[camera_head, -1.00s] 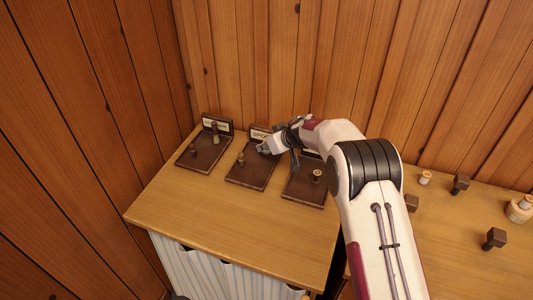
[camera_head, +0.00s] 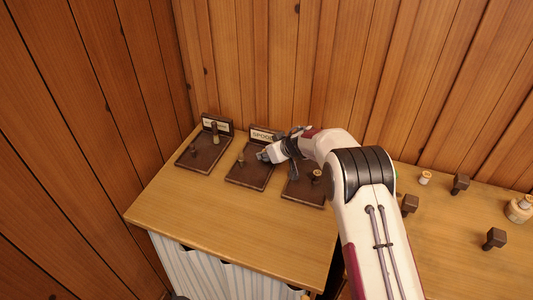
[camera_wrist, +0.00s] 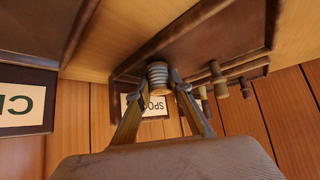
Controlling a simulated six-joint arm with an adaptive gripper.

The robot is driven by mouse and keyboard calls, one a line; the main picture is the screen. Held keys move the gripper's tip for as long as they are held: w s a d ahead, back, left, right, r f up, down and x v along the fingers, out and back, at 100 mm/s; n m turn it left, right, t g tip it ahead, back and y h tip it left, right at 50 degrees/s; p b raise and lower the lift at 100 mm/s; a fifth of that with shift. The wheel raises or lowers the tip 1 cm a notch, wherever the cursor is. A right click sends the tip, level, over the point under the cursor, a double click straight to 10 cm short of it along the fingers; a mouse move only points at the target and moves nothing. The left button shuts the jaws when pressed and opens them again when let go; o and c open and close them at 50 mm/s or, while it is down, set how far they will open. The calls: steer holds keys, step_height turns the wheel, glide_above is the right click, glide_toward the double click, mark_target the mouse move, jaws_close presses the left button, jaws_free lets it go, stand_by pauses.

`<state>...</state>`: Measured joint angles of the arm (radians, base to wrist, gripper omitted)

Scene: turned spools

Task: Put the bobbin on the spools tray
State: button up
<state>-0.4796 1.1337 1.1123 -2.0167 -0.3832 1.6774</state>
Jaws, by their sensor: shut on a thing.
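My gripper (camera_wrist: 159,80) is shut on the bobbin (camera_wrist: 158,74), a small grey-brown ribbed spool seen between the fingertips in the wrist view. In the head view my gripper (camera_head: 263,157) is over the spools tray (camera_head: 247,180), the dark middle tray with a sign reading "SPO…" partly behind my gripper. The held bobbin is hard to make out there. In the wrist view the tray (camera_wrist: 190,32) lies close beyond the bobbin; I cannot tell whether they touch. A small spool (camera_head: 241,159) stands on the tray's left part.
A left tray (camera_head: 200,155) holds a tall piece (camera_head: 215,133) and a small one. A right tray (camera_head: 303,190) holds a spool (camera_head: 317,175) and is partly behind my arm. Dark blocks and light spools stand at the right. The cabinet top in front of the trays is clear.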

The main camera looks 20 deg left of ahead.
steer(key=shift+f, duration=0.15)
steer(key=o, duration=0.9)
steer(key=shift+s+d+r, duration=0.15)
steer(key=shift+d+r, duration=0.05)
steer(key=shift+r, duration=0.3)
steer(key=shift+v, duration=5.6)
steer(key=shift+f, duration=0.1)
